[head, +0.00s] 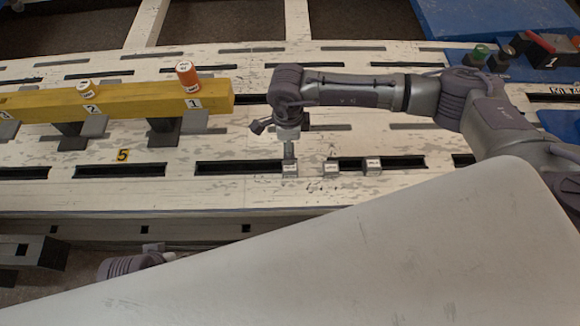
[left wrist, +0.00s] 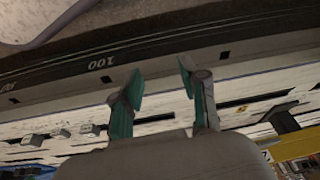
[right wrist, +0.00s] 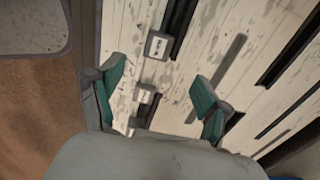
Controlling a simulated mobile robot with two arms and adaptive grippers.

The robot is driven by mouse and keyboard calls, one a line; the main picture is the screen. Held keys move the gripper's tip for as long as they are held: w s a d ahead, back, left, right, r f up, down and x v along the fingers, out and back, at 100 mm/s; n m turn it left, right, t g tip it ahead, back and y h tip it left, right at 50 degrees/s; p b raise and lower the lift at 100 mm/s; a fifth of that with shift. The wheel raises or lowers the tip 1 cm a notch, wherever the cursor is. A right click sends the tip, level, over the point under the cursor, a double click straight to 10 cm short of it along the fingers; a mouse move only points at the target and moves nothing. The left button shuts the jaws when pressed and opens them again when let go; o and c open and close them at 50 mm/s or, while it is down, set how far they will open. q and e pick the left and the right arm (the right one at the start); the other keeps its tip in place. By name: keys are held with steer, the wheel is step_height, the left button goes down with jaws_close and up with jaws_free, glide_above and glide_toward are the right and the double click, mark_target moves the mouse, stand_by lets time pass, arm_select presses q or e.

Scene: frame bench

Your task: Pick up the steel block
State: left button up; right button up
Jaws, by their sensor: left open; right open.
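Three small grey blocks stand in a row on the pale bench: a left block (head: 290,169), a middle block (head: 331,169) and a right block (head: 372,166). Their labels are too small to read, so I cannot tell which is steel. My right gripper (head: 289,152) points down right at the left block. In the right wrist view its open fingers (right wrist: 160,88) are apart, with one block (right wrist: 147,95) between them in the picture and another block (right wrist: 157,45) farther up. My left gripper (left wrist: 160,92) is open and empty, low at the bench's front edge.
A yellow beam (head: 130,112) with an orange-and-white cylinder (head: 187,74) and a smaller white-topped one (head: 85,87) stands at the left. Dark slots (head: 120,171) cut the bench top. Blue trays with parts (head: 535,60) lie at the far right.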

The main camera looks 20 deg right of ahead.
glide_above(290, 167)
steer(key=f+b, duration=0.1)
steer(key=f, duration=0.5)
steer(key=shift+a, duration=0.2)
steer(key=f+b, duration=0.1)
steer(key=f, duration=0.4)
steer(key=shift+d+f, duration=0.15)
steer(key=shift+d, duration=0.05)
arm_select(q)
steer(key=v, duration=0.3)
steer(key=shift+s, duration=0.2)
arm_select(e)
jaws_close()
